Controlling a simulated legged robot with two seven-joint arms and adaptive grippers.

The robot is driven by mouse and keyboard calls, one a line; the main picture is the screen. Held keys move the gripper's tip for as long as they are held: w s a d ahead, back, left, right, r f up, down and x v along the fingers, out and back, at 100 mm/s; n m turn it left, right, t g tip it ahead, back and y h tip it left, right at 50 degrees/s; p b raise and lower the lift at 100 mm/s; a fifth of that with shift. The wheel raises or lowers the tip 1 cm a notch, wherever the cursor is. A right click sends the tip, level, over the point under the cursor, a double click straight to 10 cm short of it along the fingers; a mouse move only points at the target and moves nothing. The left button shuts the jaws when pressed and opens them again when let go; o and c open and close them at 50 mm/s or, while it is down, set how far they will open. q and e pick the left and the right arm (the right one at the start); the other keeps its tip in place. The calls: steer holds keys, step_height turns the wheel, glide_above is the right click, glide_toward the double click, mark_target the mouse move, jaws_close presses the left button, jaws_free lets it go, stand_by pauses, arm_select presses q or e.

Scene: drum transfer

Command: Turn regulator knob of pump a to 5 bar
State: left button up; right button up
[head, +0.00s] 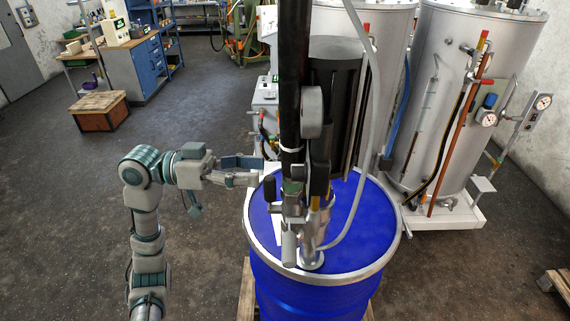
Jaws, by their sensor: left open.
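A tall pump (325,130) with a black column stands upright on the blue drum (365,220). A round grey part (311,111), perhaps a gauge seen from the side, sits on the pump's front. A small dark handle-like part (270,188) sticks out low on the pump's left. I cannot tell whether it is the regulator knob, and no pressure reading is legible. My left gripper (258,171) is open, just left of the pump above the drum's left rim, pointing right. Contact with the pump cannot be told. My right gripper is not in view.
A grey hose (365,120) loops down right of the pump. Silver tanks (435,80) with pipes, a gauge (488,118) and a blue knob (490,101) stand behind right. A wooden crate (100,110) and blue cabinet (137,70) are back left.

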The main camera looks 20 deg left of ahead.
mark_target(299, 172)
arm_select(q)
steer(key=p+x, duration=0.1)
steer(key=x, duration=0.6)
steer(key=shift+a, duration=0.15)
jaws_close()
